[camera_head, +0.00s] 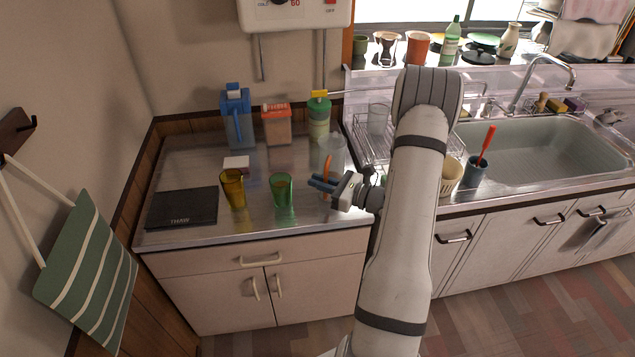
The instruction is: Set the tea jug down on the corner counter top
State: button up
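The corner counter top (258,222) is a grey metal surface at the left, over a white cabinet. A clear vessel (335,146), faint and see-through, shows at its right end with an orange upright part (327,172) like a handle; it may be the tea jug. A blue jug-like container (237,118) stands at the back left of the counter. My gripper (316,184) points left over the counter's right part, close in front of the orange part. Its blue fingertips lie close together. I cannot tell whether it touches or grips the orange part, or whether the vessel rests on the counter.
A green glass (282,191) stands just left of my gripper, with an amber glass (233,189) beyond it. A black THAW tray (182,208) lies at left. A dish rack (368,146) is at right.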

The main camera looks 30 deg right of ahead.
jog(key=o, duration=0.4)
jog(key=shift+r, duration=0.1)
jog(key=b+v, duration=0.2)
jog(key=v, duration=1)
jog(key=s+a+r+n+g, duration=0.35)
jog(key=a+n+g, duration=0.3)
jog(key=a, duration=0.35)
jog(key=s+a+r+n+g, duration=0.35)
jog(key=a+n+g, duration=0.25)
jog(key=a+n, duration=0.3)
jog(key=s+a+r+n+h, duration=0.1)
jog(key=s+r+n+h, duration=0.1)
jog(key=n+h, duration=0.1)
jog(key=s+a+r+n+t+h, duration=0.1)
jog(key=s+r+n+h, duration=0.1)
jog(key=s+n+h, duration=0.1)
jog(key=s+a+r+n+h, duration=0.2)
jog(key=s+r+n+h, duration=0.1)
jog(key=n+h, duration=0.2)
jog(key=shift+s+n, duration=0.15)
jog(key=shift+n, duration=0.7)
